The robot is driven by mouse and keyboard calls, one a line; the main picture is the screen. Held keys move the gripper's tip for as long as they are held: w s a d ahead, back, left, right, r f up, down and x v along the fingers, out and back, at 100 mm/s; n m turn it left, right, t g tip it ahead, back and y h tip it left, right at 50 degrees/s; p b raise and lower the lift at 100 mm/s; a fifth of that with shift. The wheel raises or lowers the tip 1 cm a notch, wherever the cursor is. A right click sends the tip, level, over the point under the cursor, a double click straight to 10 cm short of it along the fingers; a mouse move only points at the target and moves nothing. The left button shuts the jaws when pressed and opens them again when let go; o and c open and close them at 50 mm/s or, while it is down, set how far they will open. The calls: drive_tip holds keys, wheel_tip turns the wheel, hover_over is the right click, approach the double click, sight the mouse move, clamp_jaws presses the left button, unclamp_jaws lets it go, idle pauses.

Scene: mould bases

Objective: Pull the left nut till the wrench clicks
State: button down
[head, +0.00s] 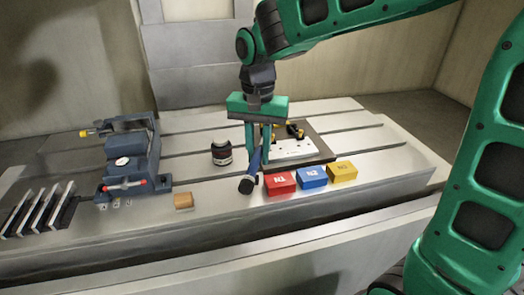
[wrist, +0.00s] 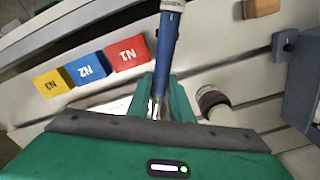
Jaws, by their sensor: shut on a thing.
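My gripper (head: 257,158) points down over the slotted table and is shut on a wrench. The wrench (head: 252,172) has a blue handle with a dark end, tilted toward the front of the table. In the wrist view the blue handle (wrist: 168,45) runs up from between the fingers (wrist: 160,90), with a silver shaft at the jaws. A light plate (head: 293,149) with dark holes lies just right of my gripper. Black and yellow clamp parts (head: 295,131) stand at its back. The left nut and the wrench's working end are hidden behind my gripper.
Red (head: 280,184), blue (head: 312,177) and yellow (head: 343,171) blocks sit along the front right of the wrench. A dark jar (head: 221,152) stands close left. A blue-grey vise (head: 130,160), a wooden block (head: 183,201) and several upright plates (head: 38,209) are further left.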

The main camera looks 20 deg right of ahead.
drive_tip(key=shift+w+a+f+m, duration=0.1)
drive_tip(key=shift+w+a+m, duration=0.15)
drive_tip(key=shift+a+m, duration=0.2)
drive_tip(key=shift+w+a+f+m, duration=0.1)
drive_tip(key=shift+w+a+m, duration=0.2)
drive_tip(key=shift+a, duration=0.2)
idle(1.0)
drive_tip(key=shift+s+d+n, duration=0.4)
drive_tip(key=shift+d+n, duration=0.05)
drive_tip(key=shift+d, duration=0.15)
drive_tip(key=shift+r, duration=0.1)
drive_tip(key=shift+r, duration=0.1)
drive_tip(key=shift+r, duration=1.9)
